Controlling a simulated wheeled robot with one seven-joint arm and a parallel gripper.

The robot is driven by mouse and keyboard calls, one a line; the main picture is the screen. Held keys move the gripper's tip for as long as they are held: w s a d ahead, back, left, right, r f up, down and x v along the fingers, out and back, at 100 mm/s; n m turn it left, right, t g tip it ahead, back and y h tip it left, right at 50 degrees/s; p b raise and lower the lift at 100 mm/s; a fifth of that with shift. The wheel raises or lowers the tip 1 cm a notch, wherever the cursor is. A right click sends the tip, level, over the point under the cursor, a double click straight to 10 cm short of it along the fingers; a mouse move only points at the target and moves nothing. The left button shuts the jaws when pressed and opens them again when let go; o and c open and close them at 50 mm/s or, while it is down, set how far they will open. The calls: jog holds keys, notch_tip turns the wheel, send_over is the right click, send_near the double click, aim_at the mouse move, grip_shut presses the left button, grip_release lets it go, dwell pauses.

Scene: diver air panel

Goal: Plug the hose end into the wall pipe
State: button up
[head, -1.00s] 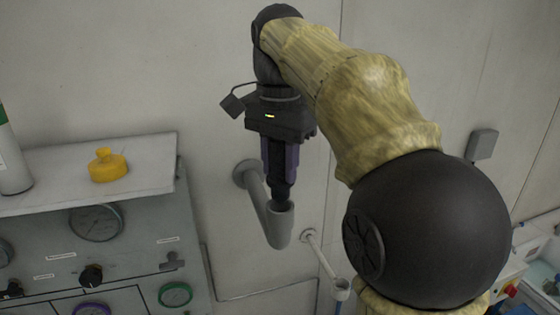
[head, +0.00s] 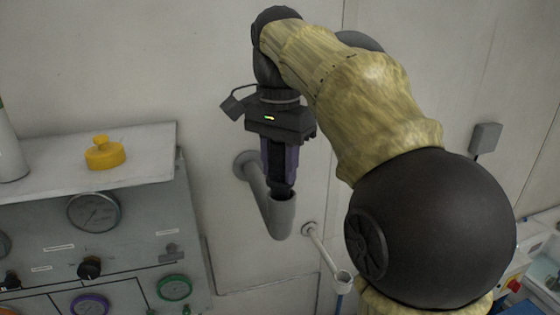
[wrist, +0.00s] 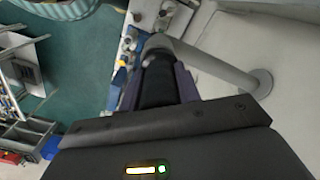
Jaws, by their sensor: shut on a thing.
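The wall pipe (head: 281,219) is a grey pipe that comes out from a round wall flange and ends in an upturned open mouth. My gripper (head: 280,184) points straight down over this mouth, its purple-sided fingers shut on the black hose end (head: 281,189). The lower tip of the hose end is at or inside the pipe mouth; the rim hides how deep it sits. In the wrist view the hose end (wrist: 158,82) is between the fingers, and the wall pipe (wrist: 220,66) runs from its flange to just beyond the tip.
A thinner white pipe (head: 322,250) with a small cup stands to the right of the wall pipe. A gauge panel (head: 130,230) is at the left, with a yellow object (head: 104,153) on its top. A grey wall box (head: 485,138) is at the right.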

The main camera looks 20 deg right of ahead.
jog(key=shift+s+f, duration=0.2)
jog(key=shift+f, duration=0.2)
jog(key=shift+d+f+b, duration=0.1)
jog(key=shift+f+b, duration=0.4)
jog(key=shift+b, duration=0.1)
jog(key=shift+s+f, duration=0.1)
jog(key=shift+f, duration=0.2)
jog(key=o, duration=1.1)
jog(key=shift+r, duration=0.1)
jog(key=shift+o, duration=0.2)
jog(key=shift+w+r, duration=0.2)
jog(key=shift+r, duration=3.5)
